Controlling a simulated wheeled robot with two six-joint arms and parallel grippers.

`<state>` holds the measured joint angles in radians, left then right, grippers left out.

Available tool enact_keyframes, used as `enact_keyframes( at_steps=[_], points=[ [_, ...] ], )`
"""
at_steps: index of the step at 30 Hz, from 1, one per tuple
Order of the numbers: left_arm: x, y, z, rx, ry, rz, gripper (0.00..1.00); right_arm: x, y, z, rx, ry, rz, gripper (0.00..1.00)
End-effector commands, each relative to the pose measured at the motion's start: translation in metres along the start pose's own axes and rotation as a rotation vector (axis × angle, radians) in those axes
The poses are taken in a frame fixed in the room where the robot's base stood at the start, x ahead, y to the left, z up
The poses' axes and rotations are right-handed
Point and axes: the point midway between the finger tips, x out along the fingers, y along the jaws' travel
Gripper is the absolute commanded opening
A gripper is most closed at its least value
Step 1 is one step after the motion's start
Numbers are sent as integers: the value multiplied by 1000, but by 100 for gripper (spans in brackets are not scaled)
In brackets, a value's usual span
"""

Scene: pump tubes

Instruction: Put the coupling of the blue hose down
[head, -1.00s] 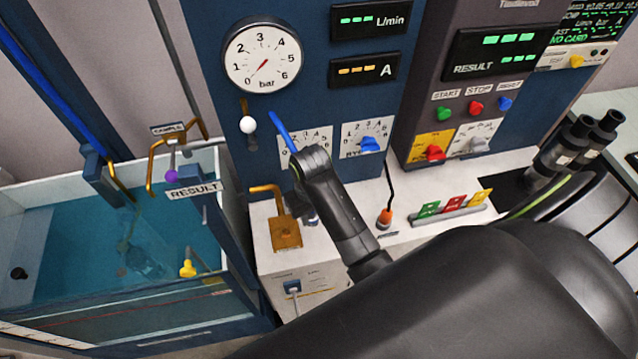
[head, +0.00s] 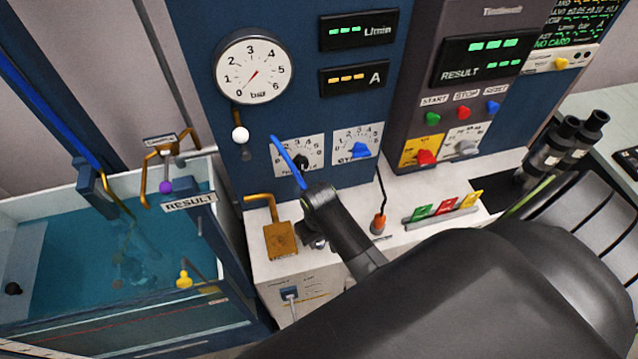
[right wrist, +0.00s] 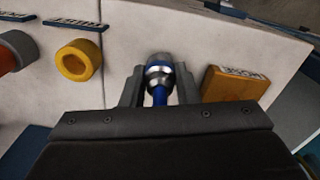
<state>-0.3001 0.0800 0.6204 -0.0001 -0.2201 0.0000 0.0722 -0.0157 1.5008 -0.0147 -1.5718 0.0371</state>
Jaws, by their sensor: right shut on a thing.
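In the right wrist view, my right gripper (right wrist: 159,88) is shut on the silver and blue coupling (right wrist: 160,72). The coupling sits between the two fingers, in front of a pale bench face. The blue hose (right wrist: 159,96) runs from it back toward my wrist. In the head view, the blue hose (head: 287,160) rises past the dark wrist of my right arm. My right gripper (head: 314,238) is mostly hidden by the wrist there, and the coupling cannot be made out. A brass block labelled HOOK (right wrist: 236,84) stands just right of the gripper, apart from it. My left gripper is not in view.
The brass block (head: 279,241) with its bent pipe is on the white bench (head: 262,262). A yellow ring port (right wrist: 79,60) is left of the gripper. An orange plug (head: 378,223) and a coloured card rack (head: 440,212) lie right. A water tank (head: 75,260) stands left.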

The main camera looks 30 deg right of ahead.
Motion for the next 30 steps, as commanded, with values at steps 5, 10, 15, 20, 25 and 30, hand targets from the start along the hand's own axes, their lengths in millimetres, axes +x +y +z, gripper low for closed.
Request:
enact_keyframes(
  at_steps=[5, 10, 15, 20, 25, 30],
  points=[
    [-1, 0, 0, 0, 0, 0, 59, 5, 0, 0, 0, 1, 0, 0],
    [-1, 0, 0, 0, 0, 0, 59, 5, 0, 0, 0, 2, 0, 0],
    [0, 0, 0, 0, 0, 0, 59, 8, 0, 0, 0, 2, 0, 33],
    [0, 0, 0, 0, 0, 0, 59, 8, 0, 0, 0, 1, 0, 50],
    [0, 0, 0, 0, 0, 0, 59, 8, 0, 0, 0, 1, 0, 50],
    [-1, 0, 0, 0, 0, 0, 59, 4, 0, 0, 0, 2, 0, 50]
  ],
)
